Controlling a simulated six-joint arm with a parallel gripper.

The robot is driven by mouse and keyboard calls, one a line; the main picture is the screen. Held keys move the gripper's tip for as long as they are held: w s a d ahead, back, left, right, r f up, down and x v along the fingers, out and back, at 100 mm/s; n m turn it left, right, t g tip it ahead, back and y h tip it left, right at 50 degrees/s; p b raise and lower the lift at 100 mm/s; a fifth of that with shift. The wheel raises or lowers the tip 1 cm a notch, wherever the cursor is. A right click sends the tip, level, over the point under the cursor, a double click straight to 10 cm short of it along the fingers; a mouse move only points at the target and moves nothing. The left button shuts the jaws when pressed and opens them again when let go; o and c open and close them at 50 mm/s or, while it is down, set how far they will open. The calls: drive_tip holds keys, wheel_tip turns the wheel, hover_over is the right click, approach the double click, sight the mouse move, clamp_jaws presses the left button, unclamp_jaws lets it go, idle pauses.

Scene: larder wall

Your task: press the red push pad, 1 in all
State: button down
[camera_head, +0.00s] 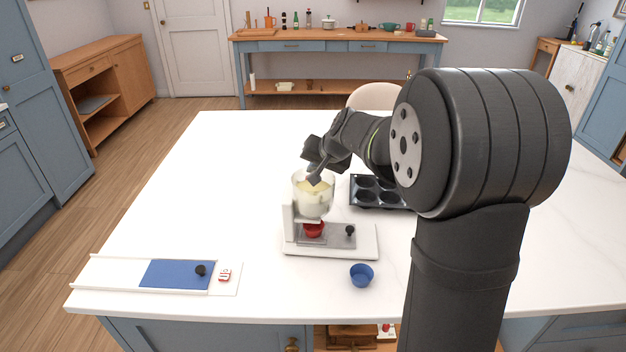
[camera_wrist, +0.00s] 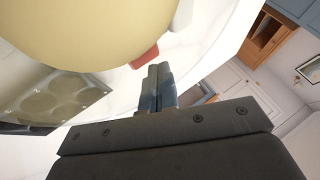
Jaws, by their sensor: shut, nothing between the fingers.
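A white dispenser machine (camera_head: 290,238) stands on the table with a clear hopper (camera_head: 313,204) of pale yellow contents. A red part (camera_head: 313,230), possibly the red push pad, sits under the hopper above the base; its exact shape is hard to tell. A red piece (camera_wrist: 145,56) also shows in the wrist view, beyond the large yellow round shape and near my fingertips. My gripper (camera_head: 315,178) is at the hopper's rim, above the red part; contact cannot be told. It is shut and empty, and its fingers (camera_wrist: 158,78) lie together in the wrist view.
A dark muffin tin (camera_head: 355,192) lies behind and right of the dispenser. A small blue cup (camera_head: 361,275) stands at front right. A white tray with a blue panel (camera_head: 175,273) and black knob lies at left. The table's left rear is clear.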

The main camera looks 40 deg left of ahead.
drive_tip(key=shift+s+d+f, duration=0.1)
drive_tip(key=shift+s+f, duration=0.05)
drive_tip(key=shift+f, duration=0.55)
drive_tip(key=shift+s+d+f, duration=0.1)
drive_tip(key=shift+s+f, duration=0.1)
drive_tip(key=shift+f, duration=0.45)
drive_tip(key=shift+s+d+f, duration=0.1)
drive_tip(key=shift+s+f, duration=0.05)
drive_tip(key=shift+f, duration=0.55)
drive_tip(key=shift+s+d, duration=0.1)
drive_tip(key=shift+s, duration=0.15)
drive_tip(key=shift+w+r, duration=0.1)
drive_tip(key=shift+r, duration=2.25)
drive_tip(key=shift+w+r, duration=0.1)
drive_tip(key=shift+r, duration=0.15)
drive_tip(key=shift+w+r, duration=0.1)
